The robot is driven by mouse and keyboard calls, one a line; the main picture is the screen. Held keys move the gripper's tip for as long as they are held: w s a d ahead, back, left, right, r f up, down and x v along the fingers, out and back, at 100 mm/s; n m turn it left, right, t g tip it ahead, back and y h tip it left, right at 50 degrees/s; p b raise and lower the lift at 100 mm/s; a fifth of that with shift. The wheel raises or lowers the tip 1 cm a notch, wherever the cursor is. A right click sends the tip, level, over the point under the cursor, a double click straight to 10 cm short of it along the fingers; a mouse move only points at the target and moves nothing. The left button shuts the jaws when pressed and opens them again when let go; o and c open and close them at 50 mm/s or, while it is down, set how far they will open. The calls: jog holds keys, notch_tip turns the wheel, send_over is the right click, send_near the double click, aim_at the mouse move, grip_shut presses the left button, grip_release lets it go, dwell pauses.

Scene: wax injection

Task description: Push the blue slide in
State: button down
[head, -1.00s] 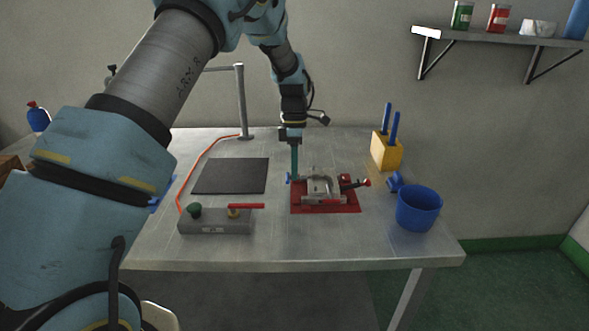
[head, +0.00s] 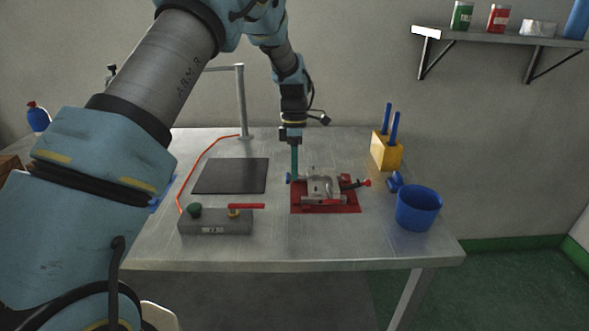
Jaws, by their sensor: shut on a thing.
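The blue slide (head: 289,178) shows as a small blue knob on the left side of a grey metal mould (head: 322,187). The mould sits on a red base plate (head: 340,208) on the table. My gripper (head: 292,141) points straight down above the mould's left end. It is shut on an upright teal rod (head: 295,160), whose lower end is at the blue slide's knob. I cannot tell whether the rod touches it. The slide's inner part is hidden. A red-tipped pin (head: 366,183) sticks out of the mould's right side.
A blue cup (head: 418,210) and a yellow block with blue-handled tools (head: 386,153) stand to the right. A dark mat (head: 230,176) and a grey box with a red lever (head: 215,222) lie to the left. The table's front middle is clear.

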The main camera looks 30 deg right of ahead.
jog(key=shift+s+d, duration=0.25)
jog(key=shift+d, duration=0.3)
jog(key=shift+s+d, duration=0.25)
jog(key=shift+d, duration=0.3)
jog(key=c, duration=0.9)
grip_release()
jog(key=r, duration=0.3)
jog(key=w+r+b, duration=0.1)
jog(key=r, duration=0.3)
jog(key=w+r+b, duration=0.1)
jog(key=r, duration=0.2)
jog(key=shift+d+r, duration=0.3)
jog(key=shift+d, duration=0.1)
